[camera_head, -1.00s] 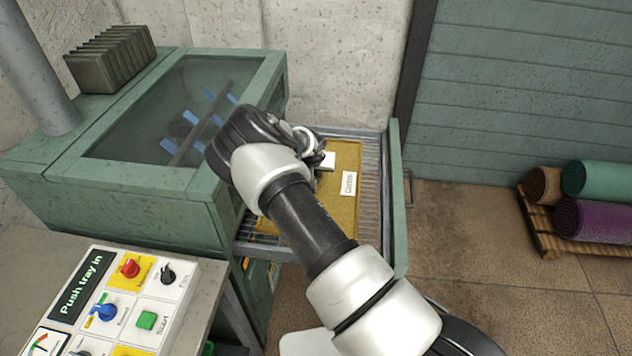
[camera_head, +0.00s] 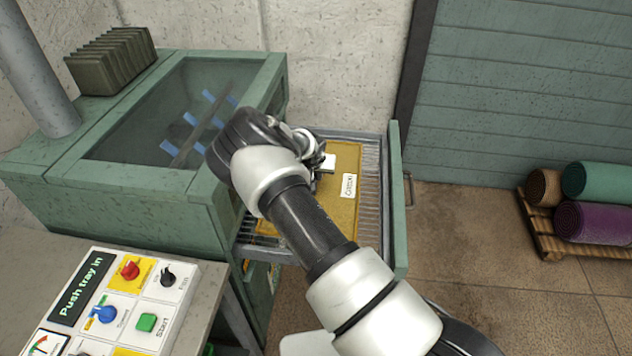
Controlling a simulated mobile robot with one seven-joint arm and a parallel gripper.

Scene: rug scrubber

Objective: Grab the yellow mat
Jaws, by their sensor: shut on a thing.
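The yellow mat (camera_head: 343,211) lies flat in the pulled-out tray (camera_head: 370,195) of the green machine, with a small white label on its right part. My gripper (camera_head: 326,165) is at the mat's upper middle, shut on the mat as far as shows. My arm hides most of the fingers and the mat's lower left part. The mat still looks level with the tray.
The green scrubber (camera_head: 150,190) with a glass top stands to the left. A control panel (camera_head: 118,300) reads "Push tray in". Rolled rugs (camera_head: 600,182) lie on a wooden pallet at the right. The tray's green front (camera_head: 397,200) stands upright.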

